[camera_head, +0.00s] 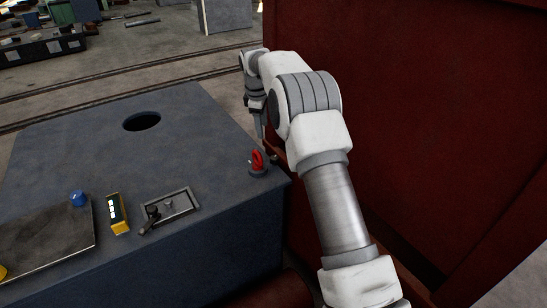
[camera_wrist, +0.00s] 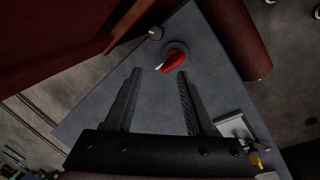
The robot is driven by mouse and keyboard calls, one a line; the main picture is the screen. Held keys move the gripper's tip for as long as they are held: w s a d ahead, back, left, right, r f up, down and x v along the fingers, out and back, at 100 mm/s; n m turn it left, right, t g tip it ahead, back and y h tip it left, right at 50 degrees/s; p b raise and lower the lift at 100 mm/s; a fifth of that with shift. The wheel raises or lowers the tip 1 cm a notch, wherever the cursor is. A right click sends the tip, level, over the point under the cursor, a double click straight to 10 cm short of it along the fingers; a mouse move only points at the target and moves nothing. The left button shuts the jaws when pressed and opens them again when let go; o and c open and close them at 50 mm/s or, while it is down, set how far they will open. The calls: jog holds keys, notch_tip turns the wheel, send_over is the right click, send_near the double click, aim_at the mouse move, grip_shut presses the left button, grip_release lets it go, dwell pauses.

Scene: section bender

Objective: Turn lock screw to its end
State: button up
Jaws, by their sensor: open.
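My gripper (camera_head: 258,122) hangs fingers-down at the far end of my arm, over the right edge of the grey-blue machine top (camera_head: 80,140). In the wrist view my gripper (camera_wrist: 158,76) is open, with nothing between its two dark fingers. A red handle on a round grey base (camera_head: 258,162) stands at the top's right corner; in the wrist view the red handle (camera_wrist: 174,62) is just beyond the fingertips, apart from them. A small grey round knob (camera_wrist: 155,33) sits past it beside the dark red body. I cannot tell for sure which is the lock screw.
A tall dark red machine wall (camera_head: 420,120) stands close on the right of my arm. The top carries a recessed plate with a black lever (camera_head: 170,207), a yellow box (camera_head: 118,213), a blue button (camera_head: 78,199) and a round hole (camera_head: 142,121).

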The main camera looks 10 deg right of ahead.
jog(key=s+d+m+t+y+b, duration=0.25)
jog(key=d+m, duration=0.25)
jog(key=m, duration=0.4)
jog(key=m+b, duration=0.2)
jog(key=b, duration=0.1)
send_near(274, 157)
jog(key=shift+g+h, duration=0.25)
jog(key=x, duration=0.8)
jog(key=shift+w+a+f, duration=0.15)
jog(key=shift+w, duration=0.05)
jog(key=shift+c, duration=0.3)
grip_shut()
